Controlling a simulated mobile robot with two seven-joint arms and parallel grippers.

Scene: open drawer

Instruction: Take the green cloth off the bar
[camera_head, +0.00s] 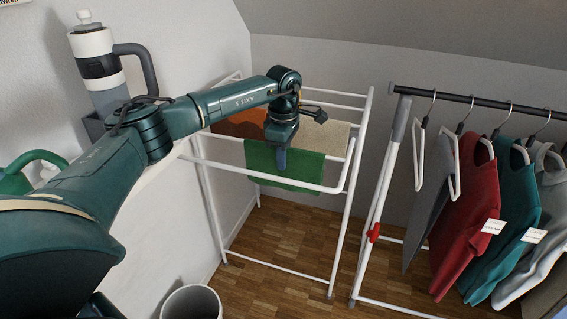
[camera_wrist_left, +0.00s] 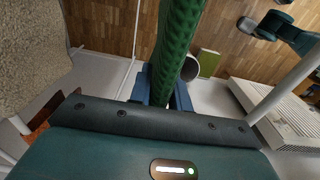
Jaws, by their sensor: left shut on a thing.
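The green cloth (camera_head: 305,167) hangs on the white drying rack, its top edge along one of the bars (camera_head: 335,157). My left gripper (camera_head: 281,160) points down at the cloth's near side and is shut on it. In the left wrist view the textured green cloth (camera_wrist_left: 178,45) runs between the two dark blue fingers (camera_wrist_left: 163,95). The gripper hides part of the cloth and of the bar behind it. My right gripper is not in view.
A rust cloth (camera_head: 238,122) and a beige cloth (camera_head: 325,137) hang on bars behind. The rack's front bar (camera_head: 225,168) crosses before the green cloth. A clothes rail (camera_head: 450,97) with several garments stands at right. A bin (camera_head: 191,303) stands on the floor.

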